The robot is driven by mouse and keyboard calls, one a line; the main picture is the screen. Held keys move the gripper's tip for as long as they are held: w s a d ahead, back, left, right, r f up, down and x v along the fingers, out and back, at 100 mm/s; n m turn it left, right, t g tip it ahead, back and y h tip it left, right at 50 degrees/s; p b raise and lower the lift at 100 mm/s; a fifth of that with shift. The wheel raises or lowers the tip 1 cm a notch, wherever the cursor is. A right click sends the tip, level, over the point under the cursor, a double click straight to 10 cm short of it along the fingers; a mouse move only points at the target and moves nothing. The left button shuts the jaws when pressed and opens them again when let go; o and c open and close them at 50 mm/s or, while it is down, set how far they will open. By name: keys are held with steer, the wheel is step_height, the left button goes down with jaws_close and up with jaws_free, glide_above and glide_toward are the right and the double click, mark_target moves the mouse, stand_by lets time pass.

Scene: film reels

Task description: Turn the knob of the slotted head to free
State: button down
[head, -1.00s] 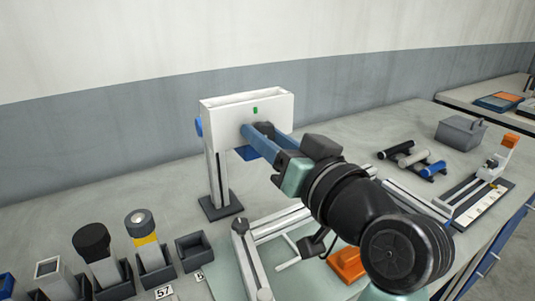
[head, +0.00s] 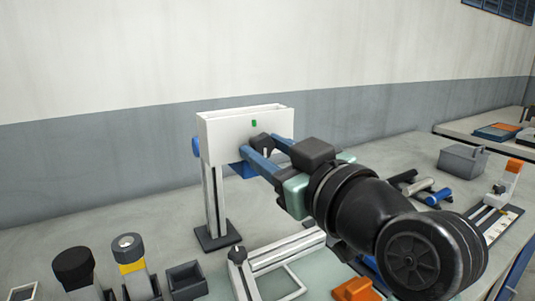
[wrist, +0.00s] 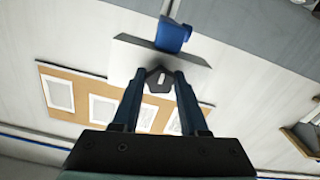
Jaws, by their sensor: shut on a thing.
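The slotted head is a white box (head: 222,142) with an open slot along its top, held on a grey post. A small green mark (head: 254,123) shows on its front face. The dark knob (head: 259,139) sits on the front below the mark. My gripper (head: 260,145) reaches it from the right, with its blue fingers on either side of the knob and shut on it. In the wrist view the knob (wrist: 158,73), dark with a pale mark, lies between the two fingertips. The fingers partly hide the knob in the head view.
A blue part (head: 196,147) sticks out at the box's left side. Dark holders with capped blocks (head: 130,255) stand at the front left. An orange block (head: 353,289) lies below my arm. Rollers (head: 415,186) and a grey box (head: 463,160) are at the right.

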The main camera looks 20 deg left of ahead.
stand_by(0.3)
steer(key=shift+c, duration=2.2)
jaws_free()
steer(key=shift+d, duration=0.1)
steer(key=v, duration=1.3)
